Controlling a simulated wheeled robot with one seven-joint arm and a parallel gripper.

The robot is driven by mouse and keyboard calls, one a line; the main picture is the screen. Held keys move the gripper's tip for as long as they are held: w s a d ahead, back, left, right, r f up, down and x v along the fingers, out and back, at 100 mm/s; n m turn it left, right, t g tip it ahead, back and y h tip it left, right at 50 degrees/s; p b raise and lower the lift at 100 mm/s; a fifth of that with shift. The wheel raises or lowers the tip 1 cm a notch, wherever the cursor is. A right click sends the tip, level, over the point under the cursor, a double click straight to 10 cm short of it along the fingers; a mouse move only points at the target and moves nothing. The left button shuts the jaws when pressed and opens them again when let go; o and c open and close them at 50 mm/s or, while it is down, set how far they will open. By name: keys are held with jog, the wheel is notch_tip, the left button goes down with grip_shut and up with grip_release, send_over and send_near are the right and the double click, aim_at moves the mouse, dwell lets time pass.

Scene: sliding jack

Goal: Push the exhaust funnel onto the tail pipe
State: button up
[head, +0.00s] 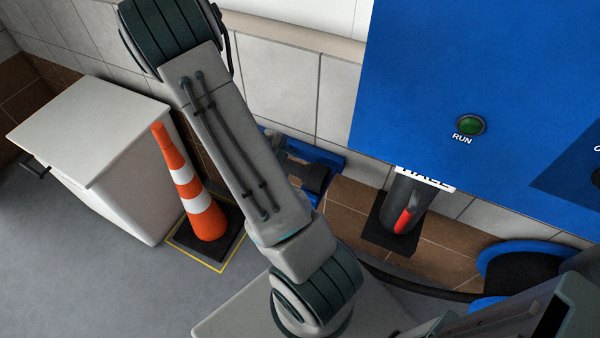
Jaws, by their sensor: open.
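A dark grey cylinder with a red handle (404,220), which looks like the exhaust funnel (405,190), stands upright under the lower edge of the blue panel in the head view. A black square plate (380,238) is at its lower end. A white label partly covers its top. I cannot make out a tail pipe. My arm crosses the picture from top left to bottom centre, left of the funnel and apart from it in the picture. My gripper cannot be made out in this view.
A big blue panel (450,60) with a green RUN button fills the upper right. A black hose (420,292) runs low toward a blue-rimmed round thing (490,258). An orange cone (190,190) and a white cabinet (90,130) stand left. Grey floor at lower left is clear.

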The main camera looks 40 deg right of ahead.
aim_at(295, 167)
jog(key=shift+b+x, duration=0.85)
jog(key=shift+x, duration=2.5)
jog(key=shift+s+d+r, duration=0.1)
jog(key=shift+s, duration=0.05)
grip_shut()
